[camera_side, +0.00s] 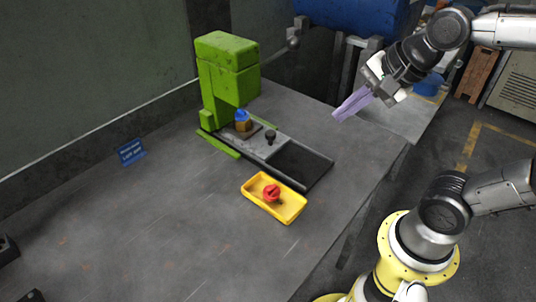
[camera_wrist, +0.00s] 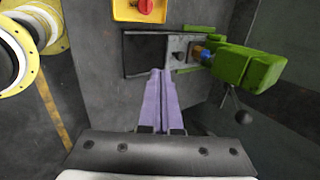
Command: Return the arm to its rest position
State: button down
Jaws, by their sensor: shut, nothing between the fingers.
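My gripper (camera_side: 352,104) has pale purple fingers and is up in the air, above the right edge of the table and away from the press. Its fingers are together with nothing between them, and they also show in the wrist view (camera_wrist: 161,100). The green press (camera_side: 228,70) stands at the back of the grey table (camera_side: 130,215). A blue and brown piece (camera_side: 242,120) sits under the press head. My gripper touches none of these things.
A yellow tray (camera_side: 288,211) with a red knob-like object (camera_side: 271,192) lies on the table, in front of a dark recessed panel (camera_side: 300,163). A blue drum (camera_side: 345,15) is behind. The table's front left is mostly clear.

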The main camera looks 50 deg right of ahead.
jog(key=s+f+n, duration=0.1)
jog(key=s+n, duration=0.2)
jog(key=n, duration=0.6)
jog(key=s+f+n+g, duration=0.1)
jog(key=s+n, duration=0.2)
jog(key=n, duration=0.6)
jog(key=shift+s+d+f+h, duration=0.25)
jog(key=shift+s+d+h, duration=0.05)
jog(key=shift+s+d, duration=0.05)
